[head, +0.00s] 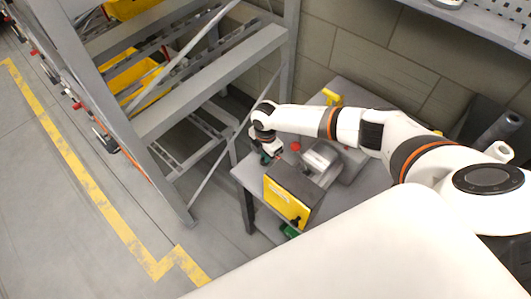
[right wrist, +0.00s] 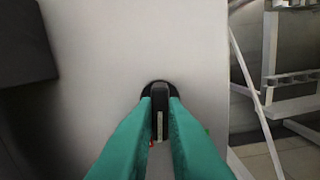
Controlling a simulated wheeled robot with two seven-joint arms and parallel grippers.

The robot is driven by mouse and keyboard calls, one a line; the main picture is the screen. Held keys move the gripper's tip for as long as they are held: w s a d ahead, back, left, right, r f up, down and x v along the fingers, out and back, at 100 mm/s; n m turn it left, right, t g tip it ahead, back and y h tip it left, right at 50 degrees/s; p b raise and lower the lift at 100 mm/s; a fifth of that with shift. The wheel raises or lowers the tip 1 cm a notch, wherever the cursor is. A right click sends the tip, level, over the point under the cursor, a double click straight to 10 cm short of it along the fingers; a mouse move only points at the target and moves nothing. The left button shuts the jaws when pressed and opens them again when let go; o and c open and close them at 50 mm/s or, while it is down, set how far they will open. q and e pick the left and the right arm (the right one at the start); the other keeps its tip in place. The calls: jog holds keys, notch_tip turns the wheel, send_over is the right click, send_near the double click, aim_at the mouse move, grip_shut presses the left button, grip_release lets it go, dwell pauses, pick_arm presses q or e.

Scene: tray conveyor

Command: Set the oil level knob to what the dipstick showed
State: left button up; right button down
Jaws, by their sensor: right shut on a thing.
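In the right wrist view, a black knob (right wrist: 160,97) with a pale line along it sits in a dark round base on a plain light grey face (right wrist: 120,45). The two teal fingers of my right gripper (right wrist: 160,108) are shut on the knob from both sides, and the pale line points roughly along the fingers. In the head view, my right gripper (head: 268,157) is small, at the left end of the grey bench (head: 246,176); the knob is hidden there. I cannot make out a dipstick or its reading for sure. My left gripper is not in view.
A dark box with a yellow front (head: 283,200) and a metal cylinder (head: 321,158) stand on the bench close to my right gripper. A yellow handle (head: 331,97) rises behind. A grey rack (head: 215,80) with yellow bins stands to the left. The floor at left is clear.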

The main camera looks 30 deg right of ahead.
jog(key=m+p, duration=0.2)
jog(key=m, duration=0.2)
jog(key=shift+s+r, duration=0.1)
jog(key=shift+m+p, duration=0.6)
jog(key=shift+m, duration=1.1)
jog(key=c, duration=1.5)
grip_release()
notch_tip(320, 180, up, 12)
jog(key=shift+f, duration=0.1)
